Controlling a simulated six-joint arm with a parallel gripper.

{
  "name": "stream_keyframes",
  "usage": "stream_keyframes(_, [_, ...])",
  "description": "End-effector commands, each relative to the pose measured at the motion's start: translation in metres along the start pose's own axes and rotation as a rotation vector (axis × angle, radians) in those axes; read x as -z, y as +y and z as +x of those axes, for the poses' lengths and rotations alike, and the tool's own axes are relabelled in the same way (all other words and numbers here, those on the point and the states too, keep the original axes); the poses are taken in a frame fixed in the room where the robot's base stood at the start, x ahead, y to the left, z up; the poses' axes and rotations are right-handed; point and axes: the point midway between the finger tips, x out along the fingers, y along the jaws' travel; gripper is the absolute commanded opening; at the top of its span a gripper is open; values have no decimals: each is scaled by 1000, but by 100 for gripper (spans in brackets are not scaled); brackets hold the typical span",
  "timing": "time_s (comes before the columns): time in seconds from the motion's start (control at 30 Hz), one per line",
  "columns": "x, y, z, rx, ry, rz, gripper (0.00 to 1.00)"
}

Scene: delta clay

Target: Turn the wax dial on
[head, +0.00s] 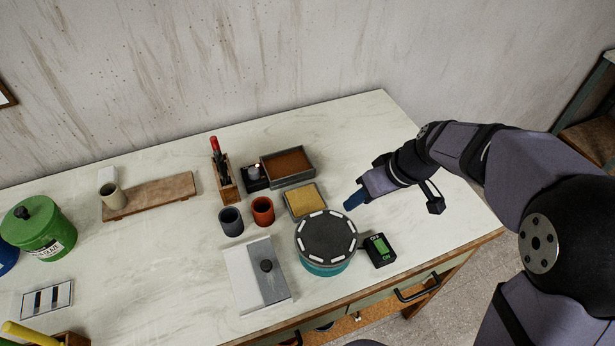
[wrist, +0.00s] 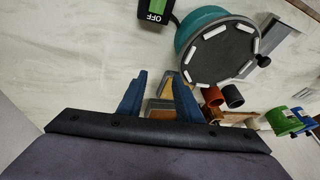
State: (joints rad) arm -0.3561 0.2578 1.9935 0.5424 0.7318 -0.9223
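A small black box with a pale round knob (head: 254,176) on its top stands behind the cups, against the left side of the brown tray, in the head view. It looks like the wax dial, but its setting is too small to read. I cannot make it out in the wrist view. My gripper (head: 352,201) is above the table's right part, right of the yellow block tray and well apart from the knob. In the wrist view my gripper (wrist: 158,95) has two blue fingers spread apart with nothing held between them.
A turntable (head: 326,238) stands in front of my gripper, with a black and green OFF/ON switch (head: 380,250) beside it. The brown tray (head: 288,166), yellow block tray (head: 304,202), grey cup (head: 231,221), red cup (head: 263,211) and tool holder (head: 223,182) surround the knob. The table's back right is clear.

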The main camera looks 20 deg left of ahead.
Motion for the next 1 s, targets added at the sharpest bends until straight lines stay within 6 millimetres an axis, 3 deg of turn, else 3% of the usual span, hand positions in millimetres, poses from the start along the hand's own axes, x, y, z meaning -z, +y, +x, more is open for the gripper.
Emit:
stream_keyframes(0.17, [39, -18, 21, 51, 54, -128, 32])
stream_keyframes(0.4, [127, -77, 68, 155, 217, -438, 32])
stream_keyframes(0.5, [152, -99, 82, 180, 276, -535, 32])
stream_keyframes(0.7, [174, -119, 92, 197, 333, -621, 32])
stream_keyframes(1.0, [177, -123, 102, 200, 332, -624, 32])
